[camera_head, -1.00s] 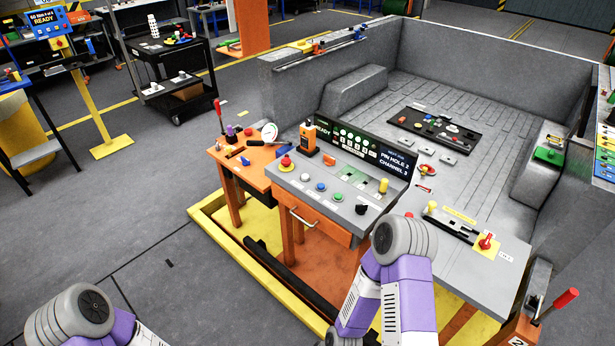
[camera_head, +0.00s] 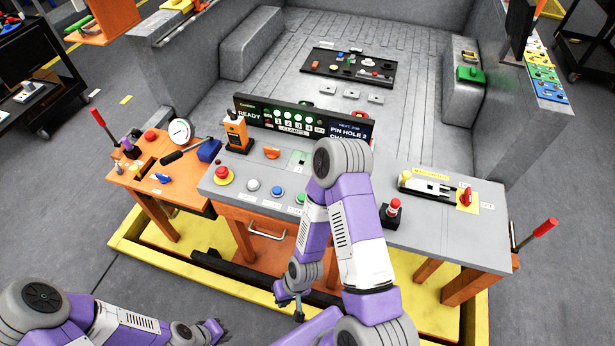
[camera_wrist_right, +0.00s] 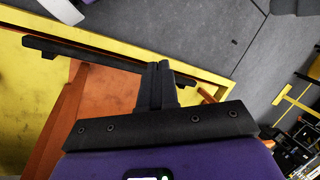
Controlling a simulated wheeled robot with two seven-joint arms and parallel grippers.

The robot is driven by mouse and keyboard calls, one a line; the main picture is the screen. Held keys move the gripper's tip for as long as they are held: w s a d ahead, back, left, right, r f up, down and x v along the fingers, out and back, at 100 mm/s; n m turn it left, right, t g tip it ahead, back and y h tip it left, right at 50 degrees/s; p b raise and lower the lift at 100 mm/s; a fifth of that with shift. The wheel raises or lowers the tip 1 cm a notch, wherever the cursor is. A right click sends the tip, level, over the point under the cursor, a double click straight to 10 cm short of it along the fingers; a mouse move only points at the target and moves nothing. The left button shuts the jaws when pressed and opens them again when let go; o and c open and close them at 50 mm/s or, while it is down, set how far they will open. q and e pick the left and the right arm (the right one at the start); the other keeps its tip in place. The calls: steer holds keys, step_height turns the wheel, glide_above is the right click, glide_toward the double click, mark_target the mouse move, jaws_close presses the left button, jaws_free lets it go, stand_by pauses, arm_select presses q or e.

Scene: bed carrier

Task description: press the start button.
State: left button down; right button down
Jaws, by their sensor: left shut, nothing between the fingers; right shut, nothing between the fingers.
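The control panel (camera_head: 235,192) is a grey slanted top on an orange table, with a row of buttons along its front. These are a red mushroom button (camera_head: 223,175) on a yellow base, a white button (camera_head: 253,186), a blue button (camera_head: 277,191) and a green button (camera_head: 299,198) partly covered by my right arm. Their labels are too small to read. My right gripper (camera_head: 298,312) is shut and empty, low in front of the table; its closed fingers also show in the right wrist view (camera_wrist_right: 158,82). My left gripper (camera_head: 218,332) is shut and empty at the bottom left.
A display (camera_head: 293,118) reading READY stands behind the buttons. An orange handheld device (camera_head: 236,130) stands beside it. An orange side table (camera_head: 130,175) with a red lever is at left. A grey bench (camera_head: 455,235) with a red knob is at right. A yellow base frame (camera_head: 165,262) runs below.

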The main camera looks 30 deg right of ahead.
steer(key=w+d+r+m+h, duration=0.1)
steer(key=w+d+r, duration=0.4)
steer(key=w+r, duration=0.1)
steer(key=w+d+r+m+h+p, duration=0.1)
steer(key=w+d+r+m, duration=0.1)
steer(key=w+d+r, duration=0.2)
steer(key=w+d+r+m+h+p, duration=0.1)
steer(key=w+d+r, duration=0.4)
steer(key=w+r, duration=0.5)
steer(key=shift+w+d+r+m, duration=0.1)
steer(key=shift+w+d+m, duration=0.2)
steer(key=shift+w+m, duration=0.15)
step_height(320, 180, up, 9)
steer(key=m+h, duration=0.1)
steer(key=m, duration=0.1)
glide_above(302, 196)
arm_select(q)
steer(key=shift+s+a+r, duration=0.1)
steer(key=shift+s+r, duration=0.1)
steer(key=shift+r, duration=0.35)
steer(key=shift+s+r, duration=0.15)
steer(key=shift+r, duration=0.4)
steer(key=shift+f+b, duration=0.6)
steer(key=shift+f, duration=0.1)
arm_select(e)
step_height(302, 196, down, 14)
steer(key=shift+f, duration=0.1)
